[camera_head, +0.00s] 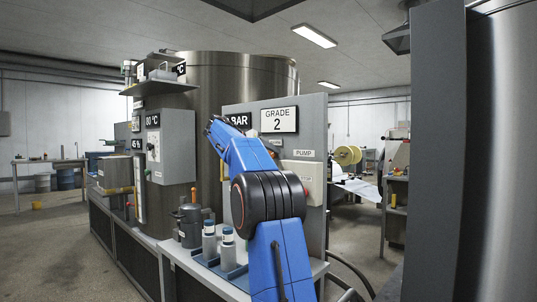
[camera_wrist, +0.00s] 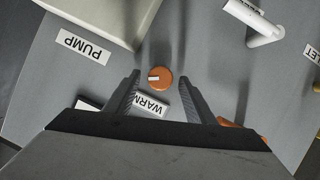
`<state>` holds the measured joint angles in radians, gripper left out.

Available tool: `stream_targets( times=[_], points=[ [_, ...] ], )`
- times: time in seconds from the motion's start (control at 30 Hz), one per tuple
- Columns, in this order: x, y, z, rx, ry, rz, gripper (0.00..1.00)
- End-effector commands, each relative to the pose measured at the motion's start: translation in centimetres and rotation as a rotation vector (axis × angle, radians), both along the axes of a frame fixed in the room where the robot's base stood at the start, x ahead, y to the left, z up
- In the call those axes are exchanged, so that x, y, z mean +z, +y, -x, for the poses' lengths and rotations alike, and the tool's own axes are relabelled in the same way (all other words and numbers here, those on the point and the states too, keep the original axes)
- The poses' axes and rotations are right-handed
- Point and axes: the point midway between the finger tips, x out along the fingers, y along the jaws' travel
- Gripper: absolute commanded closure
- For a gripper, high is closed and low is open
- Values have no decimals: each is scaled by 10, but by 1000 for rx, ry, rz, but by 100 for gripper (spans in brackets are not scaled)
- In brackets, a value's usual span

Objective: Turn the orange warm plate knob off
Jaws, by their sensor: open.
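The orange warm plate knob (camera_wrist: 161,79) shows in the wrist view on the grey panel, with a white mark pointing left in the picture. A white label reading WARM (camera_wrist: 152,102) sits just below it, partly covered by a finger. My gripper (camera_wrist: 160,77) is open, with one finger on each side of the knob and a gap on both sides. I cannot tell how far the fingertips are from the panel.
A PUMP label (camera_wrist: 83,46) and a pale box (camera_wrist: 105,14) lie upper left in the wrist view. A white handle (camera_wrist: 255,24) sticks out upper right. Another orange part (camera_wrist: 240,127) shows beside the right finger. Grey bottles (camera_head: 228,248) stand below the panel.

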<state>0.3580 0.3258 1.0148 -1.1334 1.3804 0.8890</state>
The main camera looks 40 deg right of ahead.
Motion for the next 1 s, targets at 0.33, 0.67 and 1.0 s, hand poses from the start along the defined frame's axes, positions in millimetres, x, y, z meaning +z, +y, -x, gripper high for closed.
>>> stream_targets(
  times=[0.33,0.67,1.0],
  points=[
    [-2,-4,0,0,0,0,51],
    [-2,-4,0,0,1,-1,92],
    [-3,-4,-2,0,95,6,92]
  ],
)
